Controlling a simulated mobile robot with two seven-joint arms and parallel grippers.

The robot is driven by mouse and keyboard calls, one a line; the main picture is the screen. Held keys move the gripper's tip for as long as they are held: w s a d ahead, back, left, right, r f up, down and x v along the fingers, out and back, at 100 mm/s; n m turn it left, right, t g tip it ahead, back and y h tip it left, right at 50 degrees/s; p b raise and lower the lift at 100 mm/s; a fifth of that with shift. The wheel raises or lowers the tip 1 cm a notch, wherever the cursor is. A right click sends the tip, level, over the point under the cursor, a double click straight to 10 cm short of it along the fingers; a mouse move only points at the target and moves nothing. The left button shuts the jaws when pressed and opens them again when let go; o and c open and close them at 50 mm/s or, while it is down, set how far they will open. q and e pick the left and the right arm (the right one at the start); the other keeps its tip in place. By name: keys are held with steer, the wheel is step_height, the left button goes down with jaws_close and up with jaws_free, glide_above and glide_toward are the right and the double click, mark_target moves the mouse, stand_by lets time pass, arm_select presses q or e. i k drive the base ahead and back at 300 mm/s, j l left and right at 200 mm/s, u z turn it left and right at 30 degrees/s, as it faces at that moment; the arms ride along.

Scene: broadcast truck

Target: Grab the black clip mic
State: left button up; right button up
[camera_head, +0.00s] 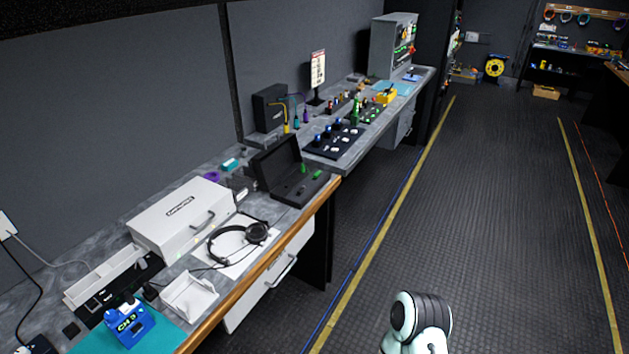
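I cannot surely pick out the black clip mic at this size. A small black item (150,291) sits between the blue CH 3 unit (128,322) and the white open tray (190,295) on the near bench, but I cannot tell what it is. The blue unit rests on a teal mat. Neither of my grippers shows. Only a white and black part of my own arm is seen at the bottom right of centre, over the floor.
A white case (178,219), a black headset (240,241) and an open black case (287,170) stand on the near bench. The bench has a wooden front edge (262,264). A farther bench holds a panel of knobs (333,139). The floor to the right (490,200) is clear.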

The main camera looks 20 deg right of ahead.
mark_target(301, 191)
steer(key=i+l+z, duration=0.2)
steer(key=i+l, duration=0.75)
steer(key=l+u, duration=0.1)
steer(key=u, duration=0.4)
steer(key=l+u, duration=0.15)
steer(key=u, duration=0.3)
steer(key=i+l+u, duration=0.1)
steer(key=l+u, duration=0.15)
steer(key=u, duration=0.25)
steer(key=l+u, duration=0.2)
steer(key=u, duration=0.25)
steer(key=l+u, duration=0.2)
steer(key=l, duration=0.15)
steer(key=k+l+u, duration=0.2)
steer(key=l+u, duration=0.2)
steer(key=l, duration=0.2)
steer(key=k, duration=0.05)
